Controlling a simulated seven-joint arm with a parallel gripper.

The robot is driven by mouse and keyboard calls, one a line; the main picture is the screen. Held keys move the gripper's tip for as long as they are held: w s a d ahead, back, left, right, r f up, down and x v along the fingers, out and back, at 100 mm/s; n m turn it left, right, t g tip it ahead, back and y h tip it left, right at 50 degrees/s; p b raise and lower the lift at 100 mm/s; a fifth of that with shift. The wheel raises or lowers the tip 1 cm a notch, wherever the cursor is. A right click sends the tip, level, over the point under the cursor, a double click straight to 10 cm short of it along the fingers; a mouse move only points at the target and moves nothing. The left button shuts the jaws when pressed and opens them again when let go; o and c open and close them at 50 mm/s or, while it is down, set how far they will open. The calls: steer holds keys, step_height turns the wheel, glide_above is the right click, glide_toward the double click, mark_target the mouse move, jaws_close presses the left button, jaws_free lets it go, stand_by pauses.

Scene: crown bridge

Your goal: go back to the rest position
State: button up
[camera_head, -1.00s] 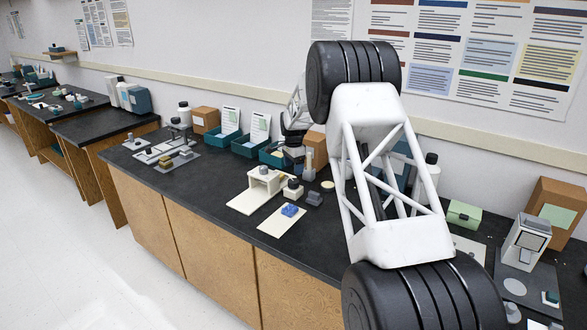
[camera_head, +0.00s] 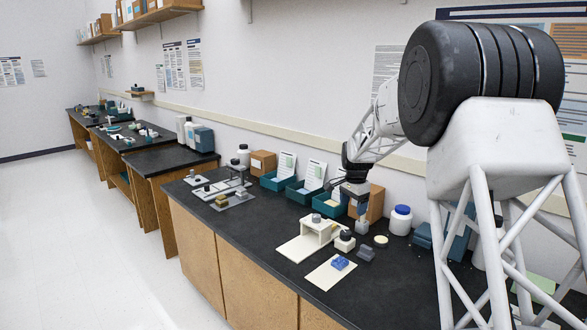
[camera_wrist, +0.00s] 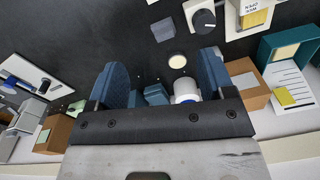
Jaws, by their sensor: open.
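My gripper (camera_head: 362,226) is above the back part of the dark bench in the head view, in front of a brown box. In the wrist view its two blue fingers (camera_wrist: 164,80) stand wide apart with nothing held between them. Beyond them show a white jar with a blue lid (camera_wrist: 187,90) and a blue object (camera_wrist: 155,95), both partly hidden by the gripper body. The bench top (camera_head: 262,225) lies below. My pale arm link fills the right of the head view and hides part of the bench.
A cream stand on a plate (camera_head: 318,232), a blue part on a cream plate (camera_head: 341,263), a round-topped block (camera_head: 345,240) and a grey block (camera_head: 366,253) lie in front. The white jar (camera_head: 400,220) stands right of my gripper. Teal trays (camera_head: 306,193) line the back.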

steer(key=s+a+r+n+t, duration=0.1)
steer(key=s+r+n, duration=0.35)
steer(key=s, duration=1.05)
steer(key=s+r+n, duration=0.1)
steer(key=s+r, duration=0.7)
steer(key=s, duration=0.7)
steer(key=s+f+n, duration=0.2)
steer(key=s+n, duration=0.1)
steer(key=s, duration=1.2)
steer(key=s+a+f+n+t, duration=0.1)
steer(key=s+f+n, duration=0.2)
steer(key=s, duration=1.2)
